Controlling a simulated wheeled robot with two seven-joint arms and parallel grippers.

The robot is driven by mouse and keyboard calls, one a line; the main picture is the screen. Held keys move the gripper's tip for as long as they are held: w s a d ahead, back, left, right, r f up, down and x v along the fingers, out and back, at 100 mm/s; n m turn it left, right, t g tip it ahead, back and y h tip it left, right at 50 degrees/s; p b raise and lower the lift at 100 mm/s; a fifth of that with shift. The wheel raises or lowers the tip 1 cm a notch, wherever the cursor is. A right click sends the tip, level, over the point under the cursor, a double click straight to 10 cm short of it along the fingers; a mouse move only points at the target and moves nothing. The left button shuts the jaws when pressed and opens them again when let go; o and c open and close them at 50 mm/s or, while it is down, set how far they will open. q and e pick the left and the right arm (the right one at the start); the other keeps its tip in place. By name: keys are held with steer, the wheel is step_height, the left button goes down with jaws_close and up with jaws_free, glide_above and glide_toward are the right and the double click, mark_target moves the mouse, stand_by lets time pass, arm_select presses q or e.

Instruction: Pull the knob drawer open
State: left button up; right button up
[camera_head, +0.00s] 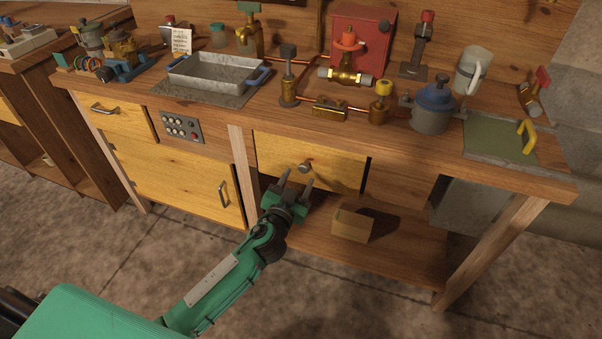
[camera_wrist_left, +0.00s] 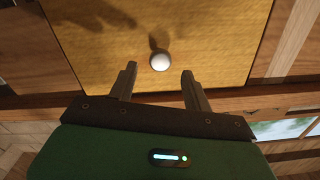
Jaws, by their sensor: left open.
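The knob drawer (camera_head: 325,165) has a yellow wooden front under the middle of the workbench and looks shut. Its round metal knob (camera_head: 305,167) sits near the middle of the front. In the left wrist view the knob (camera_wrist_left: 160,62) shows just beyond the fingertips, between their lines. My left gripper (camera_head: 297,178) is open and empty, with its fingers pointing at the knob; it also shows in the left wrist view (camera_wrist_left: 158,75). I cannot tell from these views exactly how far the fingertips are from the knob. My right gripper is not in view.
A handled drawer (camera_head: 107,108) and a cupboard door (camera_head: 180,178) are to the left. A small wooden box (camera_head: 352,224) stands on the lower shelf. The workbench top holds a metal tray (camera_head: 210,78), a lidded pot (camera_head: 433,108) and brass fittings. The floor in front is clear.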

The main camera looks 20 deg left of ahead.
mark_target(303, 170)
arm_select(q)
steer(key=shift+w, duration=1.6)
steer(key=shift+c, duration=0.2)
jaws_close()
